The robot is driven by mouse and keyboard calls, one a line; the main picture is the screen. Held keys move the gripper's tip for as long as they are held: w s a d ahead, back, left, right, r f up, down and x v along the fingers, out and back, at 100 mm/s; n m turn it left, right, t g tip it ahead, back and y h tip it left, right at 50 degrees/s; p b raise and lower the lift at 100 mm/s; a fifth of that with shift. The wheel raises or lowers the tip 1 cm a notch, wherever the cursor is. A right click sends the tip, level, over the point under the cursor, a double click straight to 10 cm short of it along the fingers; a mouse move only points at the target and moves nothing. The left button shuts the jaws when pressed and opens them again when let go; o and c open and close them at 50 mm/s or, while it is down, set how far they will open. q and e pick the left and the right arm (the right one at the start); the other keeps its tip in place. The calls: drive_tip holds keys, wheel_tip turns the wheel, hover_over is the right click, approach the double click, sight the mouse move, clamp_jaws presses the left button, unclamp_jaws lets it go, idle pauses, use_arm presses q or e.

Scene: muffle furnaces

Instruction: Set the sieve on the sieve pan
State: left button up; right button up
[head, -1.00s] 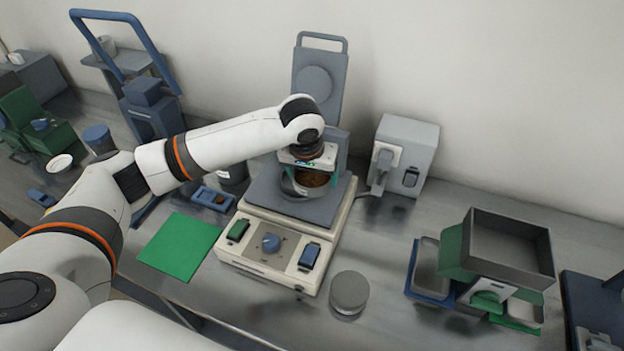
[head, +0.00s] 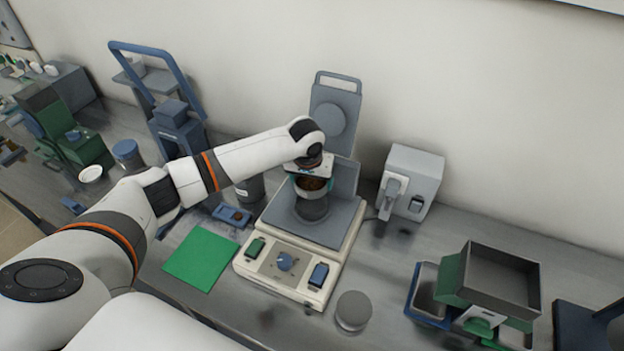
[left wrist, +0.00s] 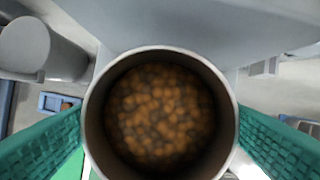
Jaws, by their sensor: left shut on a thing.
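The sieve (head: 312,190) is a round, pale-rimmed vessel filled with brown granules. It also fills the middle of the left wrist view (left wrist: 226,130), with its mouth facing the camera. My left gripper (head: 314,174) is shut on the sieve, one green finger pad on each side of it. The sieve pan (head: 311,210) appears as a darker grey cylinder on the plate of the shaker, directly below the sieve in the head view. I cannot tell whether the sieve touches the pan. My right gripper is out of view.
The cream shaker base (head: 284,262) has a knob and two switches in front, and a raised grey panel (head: 335,118) stands behind. A round grey lid (head: 353,310), a green mat (head: 201,258) and a grey device (head: 413,180) lie around it.

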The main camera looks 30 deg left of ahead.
sight(311, 187)
use_arm(q)
drive_tip(key=shift+f+b, duration=1.4)
drive_tip(key=shift+b, duration=0.25)
drive_tip(key=shift+f+p, duration=0.1)
drive_tip(key=shift+p, duration=0.25)
drive_tip(key=shift+f, duration=0.25)
drive_tip(key=shift+p, duration=0.5)
drive_tip(key=shift+f, duration=1)
